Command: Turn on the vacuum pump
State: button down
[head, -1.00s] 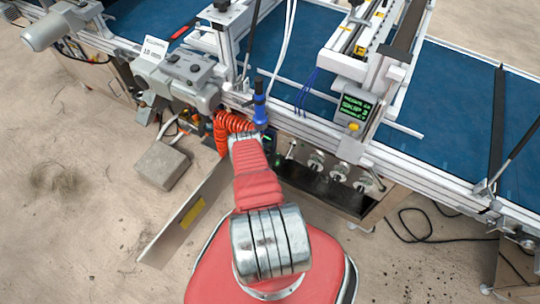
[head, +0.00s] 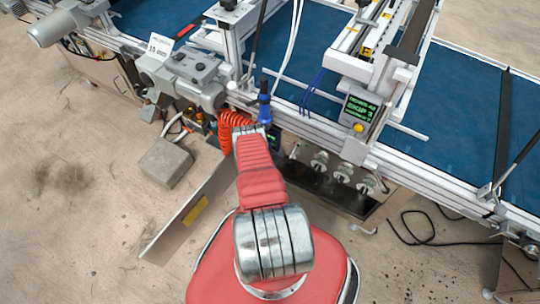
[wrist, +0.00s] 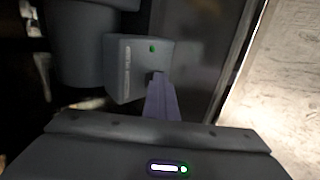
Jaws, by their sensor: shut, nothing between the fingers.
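In the wrist view a dark rounded housing, seemingly the vacuum pump (wrist: 85,45), carries a grey switch box (wrist: 125,75). A small green mark or light (wrist: 152,48) shows on the box's face, with a pale vertical strip to its left. My gripper (wrist: 157,78) is shut and empty, its narrow fingers pointing at the lower right part of the box face. The tips look at or very close to it; I cannot tell whether they touch. In the head view my arm reaches to the machine's near edge, and the pump and fingertips cannot be made out there.
The seeder's frame rail (head: 325,125) and blue belt (head: 460,120) lie above. An orange coiled hose (head: 228,128) hangs left of my arm. Several round knobs (head: 320,162) sit to the right. A concrete block (head: 165,162) and a panel (head: 195,210) are at left.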

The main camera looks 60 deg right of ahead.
jog(key=shift+w+d+r, duration=0.35)
jog(key=shift+d+r, duration=0.05)
jog(key=shift+r, duration=0.1)
jog(key=shift+a, duration=0.25)
jog(key=a, duration=0.4)
jog(key=shift+s+f, duration=0.1)
jog(key=shift+f, duration=0.05)
jog(key=v, duration=1)
jog(key=shift+s+a, duration=0.15)
jog(key=shift+a, duration=0.05)
jog(key=shift+f, duration=0.1)
